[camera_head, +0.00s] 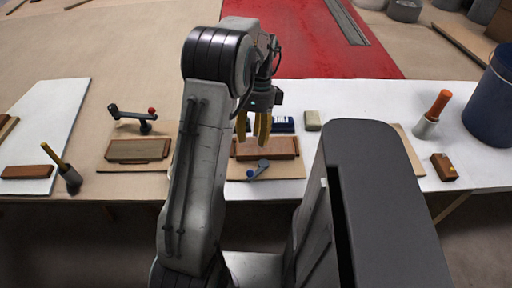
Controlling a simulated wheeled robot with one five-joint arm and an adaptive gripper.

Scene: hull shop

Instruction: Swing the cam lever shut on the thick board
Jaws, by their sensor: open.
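Two brown wooden boards lie on thin light-wood bases on the table: a left board (138,150) and a right board (280,148). I cannot surely tell which is thicker. A dark lever with a red knob (132,115) stands on a post behind the left board, its arm lying across, apart from the board. A small lever with a blue knob (258,169) sits in front of the right board. My gripper (253,130), with yellow fingers, is open above the right board, partly in front of it. Nothing shows between the fingers. My arm hides the space between the boards.
A dark blue box (284,125) and a beige block (313,120) lie behind the right board. An orange-handled tool (433,112), a brown block (445,167) and a blue bin (492,100) stand at right. A yellow-handled tool (64,170) and brown block (27,172) are at left.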

